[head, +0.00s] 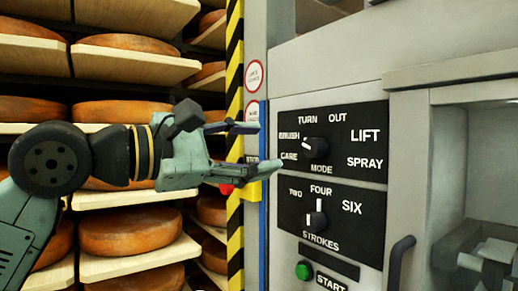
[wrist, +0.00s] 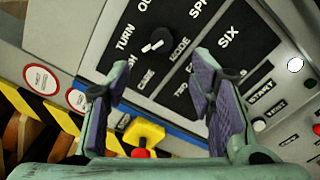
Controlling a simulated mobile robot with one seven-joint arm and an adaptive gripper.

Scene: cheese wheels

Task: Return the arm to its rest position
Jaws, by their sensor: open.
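My gripper (head: 258,149) is at the end of my arm, which reaches in from the left in the head view. Its two fingers are apart with nothing between them, just left of the grey machine's control panel. In the wrist view the open fingers (wrist: 160,88) frame the panel. The mode knob (head: 315,148) is on the upper black plate and also shows in the wrist view (wrist: 157,41). The strokes knob (head: 316,219) is on the lower plate, its pointer upright toward FOUR. The gripper looks apart from both knobs.
Wooden shelves with cheese wheels (head: 130,232) stand behind my arm. A yellow-black striped post (head: 235,75) separates them from the machine. A red button on a yellow box (wrist: 144,135) is close below the fingers in the wrist view. A green start button (head: 303,270) and dark handle (head: 399,262) are lower right.

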